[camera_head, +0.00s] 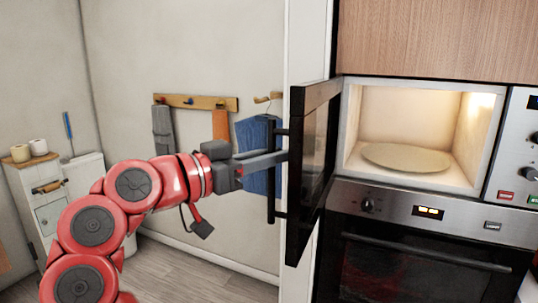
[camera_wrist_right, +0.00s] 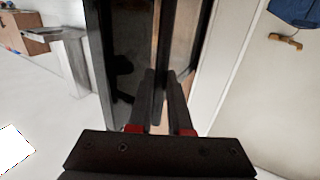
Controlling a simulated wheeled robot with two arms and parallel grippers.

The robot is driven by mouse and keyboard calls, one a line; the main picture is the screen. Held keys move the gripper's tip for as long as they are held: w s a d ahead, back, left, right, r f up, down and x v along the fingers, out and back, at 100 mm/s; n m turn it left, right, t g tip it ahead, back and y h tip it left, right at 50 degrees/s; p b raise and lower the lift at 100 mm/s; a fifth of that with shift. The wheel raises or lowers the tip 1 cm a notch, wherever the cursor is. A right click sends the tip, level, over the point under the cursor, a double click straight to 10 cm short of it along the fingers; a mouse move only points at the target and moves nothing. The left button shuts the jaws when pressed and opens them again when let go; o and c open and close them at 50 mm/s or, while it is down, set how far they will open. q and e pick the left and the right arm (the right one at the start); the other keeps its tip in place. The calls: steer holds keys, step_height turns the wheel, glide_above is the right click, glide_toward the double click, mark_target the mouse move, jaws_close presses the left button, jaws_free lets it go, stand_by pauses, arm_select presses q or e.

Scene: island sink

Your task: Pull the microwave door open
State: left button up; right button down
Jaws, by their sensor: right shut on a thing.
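The microwave (camera_head: 497,120) has its black-framed glass door (camera_head: 317,145) swung wide open to the left, standing out toward me. The lit inside shows a round pale turntable plate (camera_head: 405,157). A dark vertical handle (camera_head: 271,205) is on the door's outer left face. My right gripper (camera_head: 282,158) reaches in from the left and is shut on the handle, around its middle. My left gripper is not in view.
An oven (camera_head: 415,265) with a knob and display sits below the microwave. Wood panelling (camera_head: 440,40) is above. A wall rack (camera_head: 195,102) with hanging cloths is behind my arm. A white cabinet (camera_head: 60,185) stands at the left. The floor (camera_head: 175,270) between is clear.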

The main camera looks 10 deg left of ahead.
steer(key=shift+w+a+r, duration=0.1)
stand_by(0.4)
steer(key=c, duration=0.8)
jaws_free()
steer(key=shift+w, duration=0.1)
steer(key=shift+c, duration=0.2)
steer(key=b+v, duration=0.1)
steer(key=v, duration=0.6)
steer(key=shift+a, duration=0.2)
